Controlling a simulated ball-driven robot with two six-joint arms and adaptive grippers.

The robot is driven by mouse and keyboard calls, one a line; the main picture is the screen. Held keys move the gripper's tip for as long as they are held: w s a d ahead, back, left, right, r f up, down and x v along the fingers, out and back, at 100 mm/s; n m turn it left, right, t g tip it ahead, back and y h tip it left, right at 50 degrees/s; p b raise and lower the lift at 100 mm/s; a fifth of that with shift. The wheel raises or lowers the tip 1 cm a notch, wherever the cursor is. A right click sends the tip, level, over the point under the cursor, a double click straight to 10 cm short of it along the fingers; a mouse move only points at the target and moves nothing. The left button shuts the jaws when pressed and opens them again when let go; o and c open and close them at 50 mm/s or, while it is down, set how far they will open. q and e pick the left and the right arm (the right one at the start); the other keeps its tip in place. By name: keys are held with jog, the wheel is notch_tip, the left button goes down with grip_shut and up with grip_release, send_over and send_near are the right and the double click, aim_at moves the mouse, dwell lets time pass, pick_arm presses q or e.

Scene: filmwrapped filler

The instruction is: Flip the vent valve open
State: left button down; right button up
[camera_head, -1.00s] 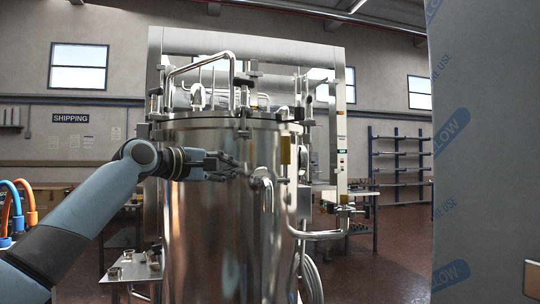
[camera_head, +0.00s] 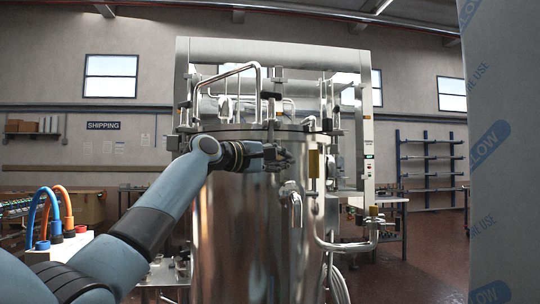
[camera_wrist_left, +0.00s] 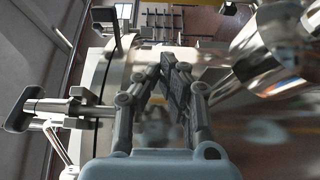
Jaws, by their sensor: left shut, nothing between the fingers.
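A tall shiny steel tank (camera_head: 240,240) stands in front of me in the head view, with pipes and fittings on its lid. I cannot tell for certain which fitting is the vent valve. A small yellow part (camera_head: 314,164) shows at the tank's right side, and another yellow-topped fitting (camera_head: 374,211) sits on a low pipe at the right. My left gripper (camera_head: 284,158) is shut and empty, in front of the tank's upper wall, just above a bent outlet pipe (camera_head: 292,196). In the left wrist view its fingers (camera_wrist_left: 170,72) meet, with a dark T-shaped handle (camera_wrist_left: 22,110) at the left. My right gripper is out of view.
A large wrapped panel (camera_head: 505,150) stands close at the right and blocks that side. A steel frame (camera_head: 367,130) rises behind the tank. Blue shelving (camera_head: 428,160) stands far back. A white box with coloured hoses (camera_head: 70,245) is at the left.

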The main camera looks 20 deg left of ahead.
aim_at(311, 171)
pick_arm(q)
jog(key=d+p, duration=0.2)
jog(key=d, duration=0.2)
jog(key=shift+s, duration=0.15)
dwell(0.4)
jog(key=shift+s+d+m+b, duration=0.2)
jog(key=shift+m+b, duration=0.2)
jog(key=shift+b, duration=0.15)
